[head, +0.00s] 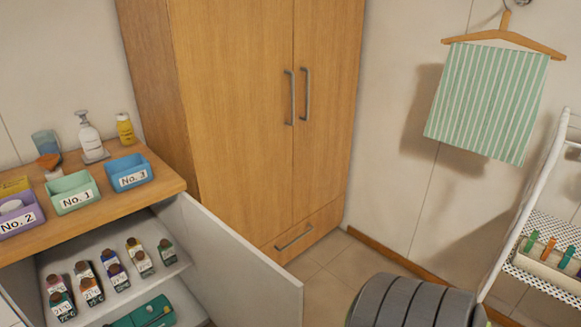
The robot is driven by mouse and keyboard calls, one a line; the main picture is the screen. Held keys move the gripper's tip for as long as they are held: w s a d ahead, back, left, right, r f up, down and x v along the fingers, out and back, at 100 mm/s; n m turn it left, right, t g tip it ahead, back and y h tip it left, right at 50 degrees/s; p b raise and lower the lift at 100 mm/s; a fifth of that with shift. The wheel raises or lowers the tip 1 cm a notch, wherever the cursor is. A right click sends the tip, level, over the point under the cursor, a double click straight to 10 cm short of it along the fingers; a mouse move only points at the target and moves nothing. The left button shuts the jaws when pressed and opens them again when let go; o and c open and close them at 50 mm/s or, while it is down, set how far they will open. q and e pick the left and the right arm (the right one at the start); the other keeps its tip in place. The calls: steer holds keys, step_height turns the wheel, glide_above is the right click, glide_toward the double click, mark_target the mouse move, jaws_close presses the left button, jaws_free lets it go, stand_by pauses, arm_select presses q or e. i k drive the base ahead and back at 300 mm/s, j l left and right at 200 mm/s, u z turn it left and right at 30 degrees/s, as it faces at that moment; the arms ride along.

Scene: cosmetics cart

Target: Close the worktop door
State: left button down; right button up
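The worktop door (246,262) is a pale grey-white panel under the right end of the wooden worktop (120,198). It is hinged near the worktop's right corner and stands wide open, swung out to the right and toward me. The open cabinet shows a shelf (172,267) inside. Neither of my grippers is in the head view, so whether they are open or shut is hidden.
Several small labelled bottles (115,273) and a green case (142,314) are inside the cabinet. Bins, including the blue No. 3 bin (129,174), and dispensers stand on the worktop. A tall wooden wardrobe (245,120) is behind the door. A white rack (535,200) stands right.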

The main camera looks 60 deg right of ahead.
mark_target(241, 286)
steer(key=k+l, duration=0.15)
steer(key=l, duration=0.2)
steer(key=k+l, duration=0.1)
steer(key=l, duration=0.25)
steer(key=k+l, duration=0.15)
steer(key=l, duration=0.25)
steer(key=k+l, duration=0.1)
steer(key=l, duration=0.25)
steer(key=k+l, duration=0.15)
steer(key=l, duration=0.2)
steer(key=k+l, duration=0.1)
steer(key=l, duration=0.25)
steer(key=i+l+u, duration=0.1)
steer(key=l, duration=0.2)
steer(key=i+l+u, duration=0.2)
steer(key=i+l, duration=0.15)
steer(key=l, duration=0.25)
steer(key=i+l+u, duration=0.25)
steer(key=i+l, duration=0.15)
steer(key=j+z, duration=0.1)
steer(key=j, duration=0.15)
steer(key=k+j, duration=0.15)
steer(key=j+z, duration=0.05)
